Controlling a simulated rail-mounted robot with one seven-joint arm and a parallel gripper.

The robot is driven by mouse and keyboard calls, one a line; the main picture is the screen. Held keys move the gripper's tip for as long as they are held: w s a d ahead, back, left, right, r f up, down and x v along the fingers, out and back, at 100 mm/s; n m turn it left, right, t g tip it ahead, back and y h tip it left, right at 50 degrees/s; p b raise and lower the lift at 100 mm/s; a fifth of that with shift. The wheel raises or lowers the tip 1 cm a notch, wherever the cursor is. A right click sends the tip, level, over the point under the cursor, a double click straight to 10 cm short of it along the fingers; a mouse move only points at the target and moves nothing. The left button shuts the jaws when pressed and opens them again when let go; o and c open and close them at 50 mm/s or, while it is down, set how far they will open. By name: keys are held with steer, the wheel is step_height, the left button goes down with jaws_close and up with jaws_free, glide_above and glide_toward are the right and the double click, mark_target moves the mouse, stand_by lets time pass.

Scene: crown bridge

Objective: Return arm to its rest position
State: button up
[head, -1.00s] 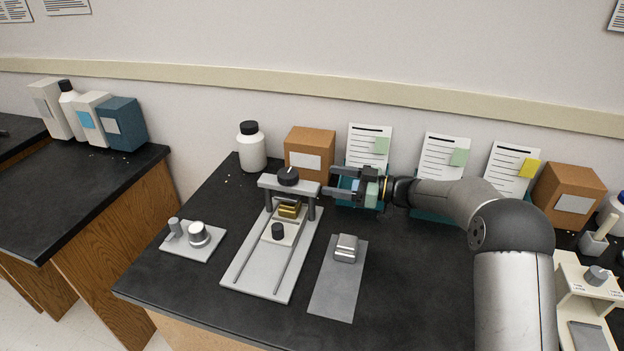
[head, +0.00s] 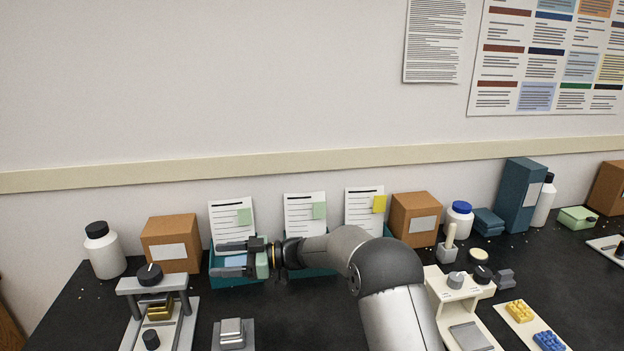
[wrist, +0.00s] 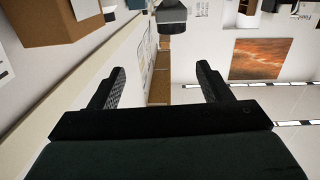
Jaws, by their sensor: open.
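My gripper (head: 228,259) is at the left end of my arm in the head view, its fingers pointing left. It is above the bench, in front of the paper sheets and a teal tray (head: 222,280). In the wrist view my gripper (wrist: 160,90) shows two dark fingers spread apart with nothing between them. A clamp-like fixture (head: 155,305) with a black knob and a gold block stands to the left of my gripper. My gripper looks apart from it.
A brown box (head: 170,243) and a white bottle (head: 104,252) stand behind the fixture. A metal block (head: 232,334) lies on a plate at the front. A cream stand (head: 462,300), another brown box (head: 414,217) and a blue-capped bottle (head: 459,219) are right of my arm.

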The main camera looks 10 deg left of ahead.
steer(key=w+d+r+m+t+h+p, duration=0.1)
steer(key=w+d+r+m+t+h, duration=0.35)
steer(key=d+t, duration=0.3)
steer(key=w+d+r+m+t+h, duration=0.3)
steer(key=w+d+r+m+t, duration=0.15)
steer(key=d+t, duration=0.3)
steer(key=s+d+m+h, duration=0.2)
steer(key=d+m+h, duration=0.1)
steer(key=d, duration=0.3)
steer(key=s+d+m+h, duration=0.2)
steer(key=s+d+h, duration=0.1)
steer(key=d, duration=0.4)
steer(key=s+d+f+m+g+h+p, duration=0.1)
steer(key=s+d+f+m+g+h, duration=0.1)
steer(key=s+d, duration=0.45)
steer(key=s+d+f+m+g+h, duration=0.25)
steer(key=s+d, duration=0.25)
steer(key=s, duration=0.3)
steer(key=s+d+f+m+g, duration=0.1)
steer(key=s+f+g, duration=0.1)
steer(key=s, duration=0.8)
steer(key=s+f+g+p, duration=0.1)
steer(key=s+g, duration=0.3)
steer(key=s, duration=0.7)
steer(key=shift+s+d+f+m+y, duration=0.3)
steer(key=shift+d+f+m+y, duration=0.1)
steer(key=shift+f, duration=0.35)
